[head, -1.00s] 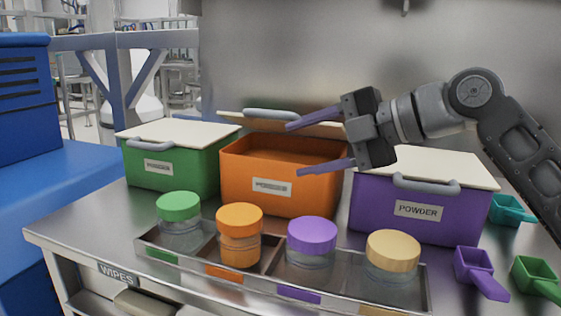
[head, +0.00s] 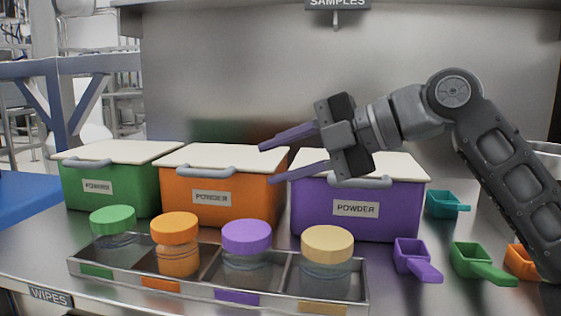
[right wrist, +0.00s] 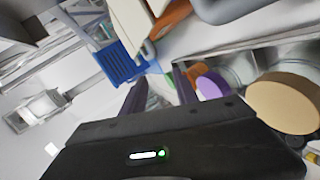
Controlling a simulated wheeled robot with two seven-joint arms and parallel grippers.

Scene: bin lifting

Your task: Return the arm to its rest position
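My right gripper (head: 267,162) is open and empty in the head view. It hangs in the air in front of the orange and purple bins, its two purple fingers spread apart and pointing left. My right arm reaches in from the right edge. The green bin (head: 108,190), orange bin (head: 215,207) and purple bin (head: 350,208) stand in a row, all with white lids shut. In the right wrist view my right fingers (right wrist: 158,92) are spread with nothing gripped. My left gripper is in neither view.
A metal tray (head: 190,290) holds jars with green (head: 113,219), orange (head: 174,228), purple (head: 247,236) and tan (head: 327,244) lids. Teal (head: 444,205), purple (head: 412,258), green (head: 474,262) and orange (head: 520,262) scoops lie at right. A metal wall stands behind.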

